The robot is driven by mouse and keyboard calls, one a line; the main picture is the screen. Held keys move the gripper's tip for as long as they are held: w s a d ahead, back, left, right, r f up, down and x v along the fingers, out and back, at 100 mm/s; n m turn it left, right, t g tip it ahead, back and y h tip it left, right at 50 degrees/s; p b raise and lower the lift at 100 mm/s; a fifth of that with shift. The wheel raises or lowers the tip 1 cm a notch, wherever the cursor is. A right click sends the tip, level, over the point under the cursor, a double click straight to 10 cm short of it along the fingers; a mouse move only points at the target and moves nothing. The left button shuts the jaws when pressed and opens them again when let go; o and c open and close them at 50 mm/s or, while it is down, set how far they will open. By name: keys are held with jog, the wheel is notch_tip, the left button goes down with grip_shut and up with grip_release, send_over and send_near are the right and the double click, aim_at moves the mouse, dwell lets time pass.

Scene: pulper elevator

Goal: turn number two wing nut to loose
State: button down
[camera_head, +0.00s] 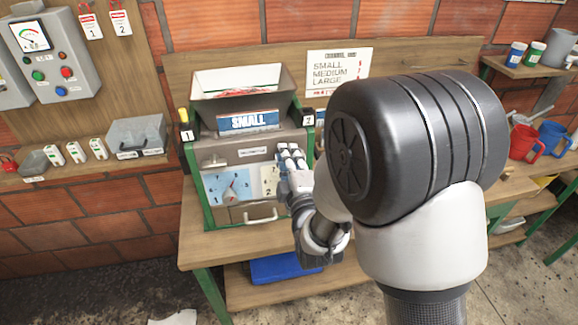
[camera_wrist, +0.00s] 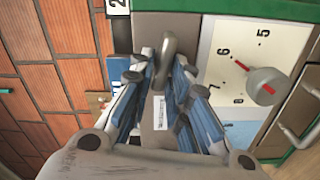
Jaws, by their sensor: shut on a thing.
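The pulper (camera_head: 240,155) stands on the wooden bench, with a green frame and a grey front. A small number 1 tag (camera_head: 187,135) is at its left and a number 2 tag (camera_head: 307,121) at its right; the 2 also shows in the wrist view (camera_wrist: 117,8). My gripper (camera_head: 290,153) is at the upper right of the front. In the wrist view my gripper (camera_wrist: 163,72) has its blue-padded fingers shut on a grey metal piece, which looks like the number two wing nut (camera_wrist: 169,58). The fingers partly hide it, and its turned position is unclear.
A dial with a red pointer and grey knob (camera_wrist: 262,86) is close beside my fingers. A drawer handle (camera_head: 261,214) sticks out below. The SMALL hopper sign (camera_head: 248,121) is above. My arm hides the bench's right part. Mugs (camera_head: 523,143) stand at far right.

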jog(key=shift+f+n+b, duration=0.1)
jog(key=shift+n+b, duration=0.85)
jog(key=shift+n, duration=0.15)
jog(key=c, duration=1.6)
grip_release()
